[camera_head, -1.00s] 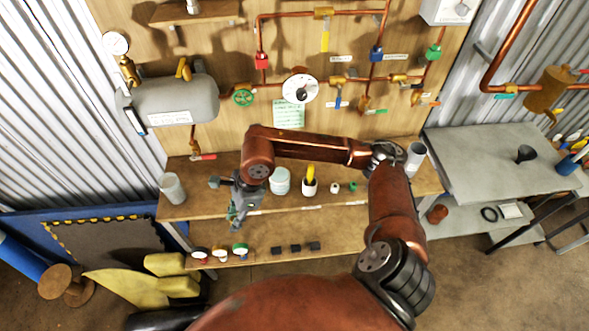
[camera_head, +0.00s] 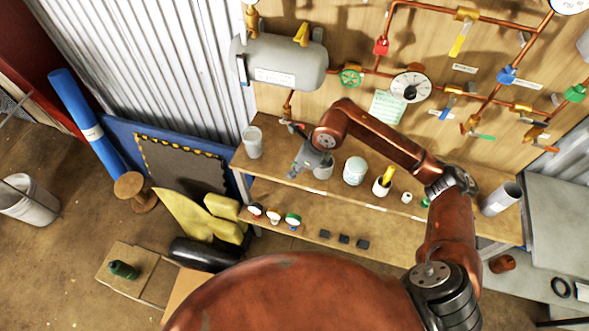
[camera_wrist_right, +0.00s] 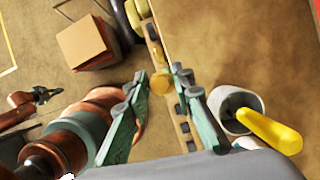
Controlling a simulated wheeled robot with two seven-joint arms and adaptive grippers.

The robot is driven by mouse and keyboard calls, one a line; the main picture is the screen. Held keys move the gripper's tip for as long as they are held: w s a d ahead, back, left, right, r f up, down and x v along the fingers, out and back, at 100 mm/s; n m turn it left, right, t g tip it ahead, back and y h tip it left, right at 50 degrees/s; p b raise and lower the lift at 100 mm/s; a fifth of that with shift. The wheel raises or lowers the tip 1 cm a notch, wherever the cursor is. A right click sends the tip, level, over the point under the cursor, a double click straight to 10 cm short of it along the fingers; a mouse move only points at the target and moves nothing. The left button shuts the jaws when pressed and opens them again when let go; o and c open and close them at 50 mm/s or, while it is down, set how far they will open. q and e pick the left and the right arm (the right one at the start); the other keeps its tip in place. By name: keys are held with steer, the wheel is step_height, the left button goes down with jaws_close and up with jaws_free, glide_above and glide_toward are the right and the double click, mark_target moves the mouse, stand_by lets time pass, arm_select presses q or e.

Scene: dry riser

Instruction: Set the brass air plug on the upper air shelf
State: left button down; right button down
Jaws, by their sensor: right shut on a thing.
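My right gripper (camera_head: 297,172) is at the left part of the workbench's upper board, below the grey air tank. In the right wrist view its green fingers are shut on a small round brass plug (camera_wrist_right: 160,83) at their tips. The plug cannot be made out in the head view. A small dark gripper, seemingly my left one (camera_wrist_right: 48,96), shows at the left of the wrist view; its jaws are too small to judge. No upper wall shelf shows in the head view now.
The grey tank (camera_head: 280,62) hangs on the wall panel among copper pipes.

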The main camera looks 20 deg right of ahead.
steer(key=w+f, duration=0.1)
steer(key=f, duration=0.1)
steer(key=w+f, duration=0.1)
steer(key=w, duration=0.1)
steer(key=w+f, duration=0.1)
steer(key=f, duration=0.1)
steer(key=shift+w+d+f, duration=0.35)
steer(key=shift+d, duration=0.05)
step_height(320, 180, down, 3)
steer(key=shift+w+f, duration=0.1)
steer(key=shift+f, duration=0.15)
steer(key=c, duration=1.7)
jaws_free()
steer(key=shift+o, duration=0.2)
